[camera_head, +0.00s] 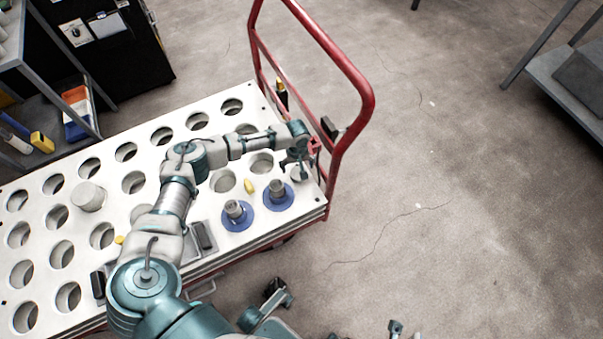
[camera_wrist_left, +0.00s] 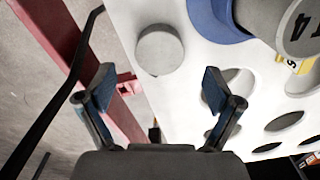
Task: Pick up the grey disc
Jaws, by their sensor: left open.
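The grey disc (camera_wrist_left: 160,50) is a short round grey piece on the white perforated board (camera_wrist_left: 150,12). In the head view the grey disc (camera_head: 299,174) lies near the board's right corner, just below my left gripper (camera_head: 301,153). In the left wrist view my left gripper (camera_wrist_left: 157,90) is open, its two blue-padded fingers apart, with the disc beyond and between their tips. Nothing is held, and the fingers do not appear to touch the disc. Small teal and dark parts at the bottom edge of the head view may belong to my right arm; its jaws cannot be made out.
Two blue-flanged parts with grey cylinders (camera_head: 238,212) (camera_head: 278,193) stand left of the disc. A red cart rail (camera_head: 357,92) rises close to my left gripper. A wider pale cylinder (camera_head: 88,196) stands farther left. Shelves (camera_head: 573,75) are at right; floor between is clear.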

